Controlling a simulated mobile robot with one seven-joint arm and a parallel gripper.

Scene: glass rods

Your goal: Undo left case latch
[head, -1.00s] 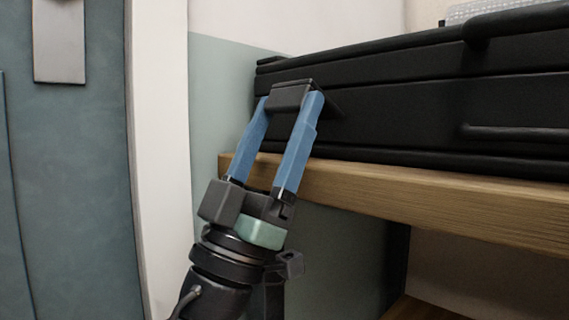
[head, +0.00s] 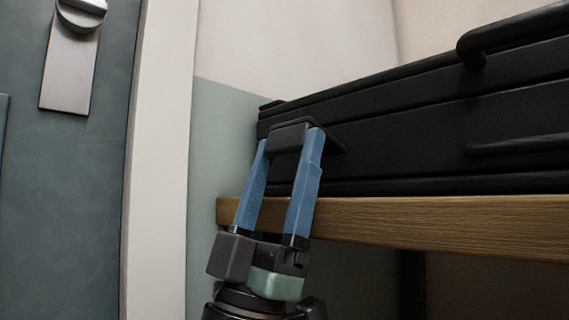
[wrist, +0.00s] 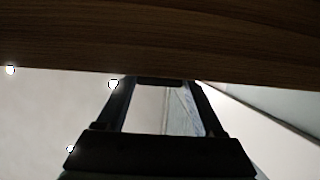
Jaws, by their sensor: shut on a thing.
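The black case (head: 410,130) lies on a wooden shelf, its front face toward me in the head view. Its left latch (head: 291,137) is a dark block near the left end of the front. My gripper (head: 289,143) has its two blue fingers on either side of this latch and is shut on it from below. The wrist view shows the dark fingers (wrist: 158,88) reaching to the shelf's edge; the latch is not clear there.
The wooden shelf (head: 420,223) runs under the case, with its front edge close above my wrist. A grey-blue door (head: 50,190) with a metal handle plate (head: 70,75) stands at the left, beside a white frame (head: 160,150).

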